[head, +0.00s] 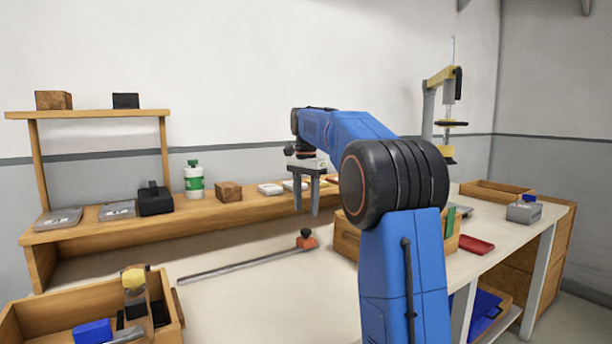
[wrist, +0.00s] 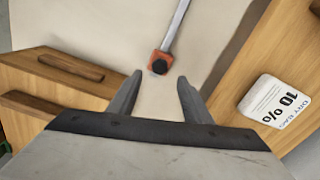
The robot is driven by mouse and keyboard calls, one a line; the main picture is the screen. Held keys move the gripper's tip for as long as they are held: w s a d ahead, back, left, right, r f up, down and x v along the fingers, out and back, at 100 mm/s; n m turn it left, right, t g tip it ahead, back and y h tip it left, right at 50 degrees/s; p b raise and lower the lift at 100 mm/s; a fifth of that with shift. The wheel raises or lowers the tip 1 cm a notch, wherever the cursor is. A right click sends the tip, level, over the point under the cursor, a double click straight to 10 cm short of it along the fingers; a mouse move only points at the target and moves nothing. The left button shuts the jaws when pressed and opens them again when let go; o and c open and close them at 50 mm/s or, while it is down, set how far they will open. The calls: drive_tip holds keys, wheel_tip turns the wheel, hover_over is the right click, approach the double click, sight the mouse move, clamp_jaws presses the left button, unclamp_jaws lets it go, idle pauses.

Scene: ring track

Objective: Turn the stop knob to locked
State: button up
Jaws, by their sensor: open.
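The stop knob (head: 306,235) is a small dark knob on an orange block at the right end of a long grey rail (head: 240,262) on the bench. In the wrist view the knob (wrist: 160,66) sits on its orange block (wrist: 158,58), ahead of the fingertips and roughly midway between them. My gripper (head: 305,212) is open and empty, pointing down above and apart from the knob. It also shows in the wrist view (wrist: 160,76) with both fingers spread. I cannot read any marking of the knob's turn position.
A wooden crate (head: 345,238) stands just right of the knob. A back ledge (head: 110,228) carries a white-green bottle (head: 193,178), a wooden block (head: 228,191) and a white label card (wrist: 272,100). An open wooden box (head: 170,312) with tools stands front left. The bench (head: 250,310) front is clear.

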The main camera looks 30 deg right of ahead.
wheel_tip(320, 180, up, 10)
drive_tip(key=shift+r, duration=0.15)
idle(0.7)
